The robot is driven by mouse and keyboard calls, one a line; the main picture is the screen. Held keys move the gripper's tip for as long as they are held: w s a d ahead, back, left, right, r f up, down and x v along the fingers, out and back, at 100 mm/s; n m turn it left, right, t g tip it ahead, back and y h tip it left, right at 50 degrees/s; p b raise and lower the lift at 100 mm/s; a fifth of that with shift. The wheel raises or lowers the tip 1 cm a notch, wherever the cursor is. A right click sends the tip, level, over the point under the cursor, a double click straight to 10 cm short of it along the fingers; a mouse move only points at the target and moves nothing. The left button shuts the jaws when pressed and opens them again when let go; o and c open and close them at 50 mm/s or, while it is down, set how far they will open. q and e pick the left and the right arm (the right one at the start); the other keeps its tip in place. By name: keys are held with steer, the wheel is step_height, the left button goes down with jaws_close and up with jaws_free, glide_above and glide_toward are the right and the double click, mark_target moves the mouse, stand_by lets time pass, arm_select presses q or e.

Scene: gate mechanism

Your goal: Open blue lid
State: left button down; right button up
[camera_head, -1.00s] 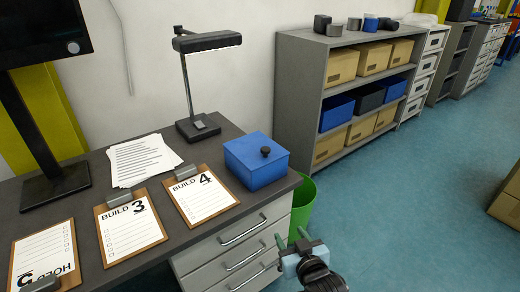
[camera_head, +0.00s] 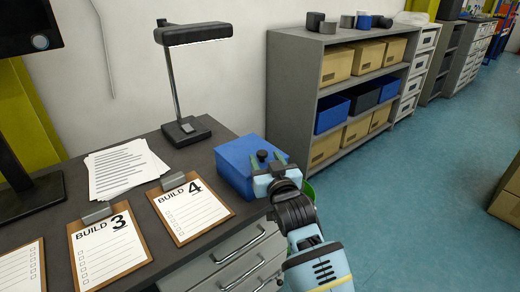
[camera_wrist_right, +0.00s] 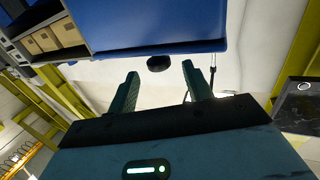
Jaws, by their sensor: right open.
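A blue box with a blue lid (camera_head: 238,158) stands at the right end of the grey desk, and the lid looks closed. A small dark knob (camera_head: 262,155) is on the lid. My right gripper (camera_head: 267,161) is open over the near right side of the box and hides part of it. In the right wrist view the blue lid (camera_wrist_right: 150,25) fills the top. There the knob (camera_wrist_right: 158,63) sits between and just beyond the two fingertips (camera_wrist_right: 160,69), apart from both. My left gripper is not in view.
Clipboards, one marked BUILD 4 (camera_head: 190,212), and paper sheets (camera_head: 122,170) lie left of the box. A desk lamp (camera_head: 186,130) stands behind it. Drawers (camera_head: 235,252) are below the desktop. A grey shelf (camera_head: 292,100) with bins stands behind to the right.

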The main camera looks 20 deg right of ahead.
mark_target(250, 149)
steer(key=shift+w+d+b, duration=0.15)
steer(key=shift+w+b, duration=0.35)
steer(key=shift+w, duration=2.45)
jaws_close()
